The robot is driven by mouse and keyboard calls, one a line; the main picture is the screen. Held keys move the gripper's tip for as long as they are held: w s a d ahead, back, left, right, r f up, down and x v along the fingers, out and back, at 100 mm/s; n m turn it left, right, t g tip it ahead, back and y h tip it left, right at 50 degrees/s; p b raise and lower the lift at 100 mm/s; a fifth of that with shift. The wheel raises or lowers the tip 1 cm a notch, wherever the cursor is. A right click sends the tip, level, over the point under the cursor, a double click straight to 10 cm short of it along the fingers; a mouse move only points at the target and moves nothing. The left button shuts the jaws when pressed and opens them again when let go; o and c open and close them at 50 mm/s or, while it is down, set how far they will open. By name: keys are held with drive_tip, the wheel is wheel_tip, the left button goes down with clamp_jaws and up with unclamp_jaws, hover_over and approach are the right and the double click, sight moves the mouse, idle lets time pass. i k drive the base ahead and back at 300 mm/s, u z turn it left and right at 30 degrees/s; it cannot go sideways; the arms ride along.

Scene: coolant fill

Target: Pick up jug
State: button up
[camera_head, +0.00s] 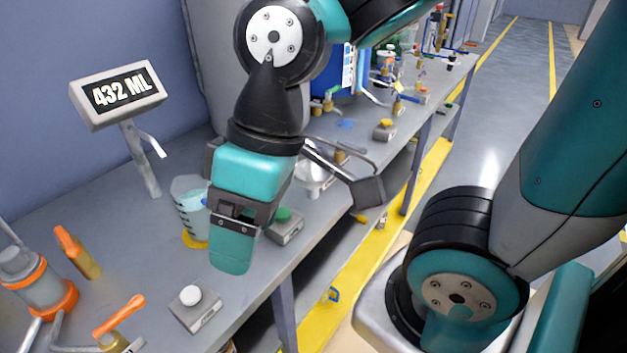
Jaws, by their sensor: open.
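The jug (190,212) is a translucent, pale measuring jug with markings. It stands upright on the grey workbench, with yellow showing at its base. My gripper (231,243) is teal and black and hangs just to the right of the jug in the picture, pointing down. It is open, with nothing seen between its jaws. One teal finger shows clearly; the other is mostly hidden. The gripper overlaps the jug's right edge, and I cannot tell whether they touch.
A display reading "432 ML" (119,94) stands behind the jug on a post (140,160). A white-button box (195,306) and a green-button box (287,226) sit nearby. Orange-handled valves (76,252) are at left. The workbench (135,240) has bare room left of the jug.

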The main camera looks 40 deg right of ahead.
sight(189, 193)
drive_tip(key=u, duration=1.8)
drive_tip(key=k, duration=0.75)
drive_tip(key=z, duration=0.9)
drive_tip(key=i, duration=0.5)
drive_tip(key=z, duration=0.05)
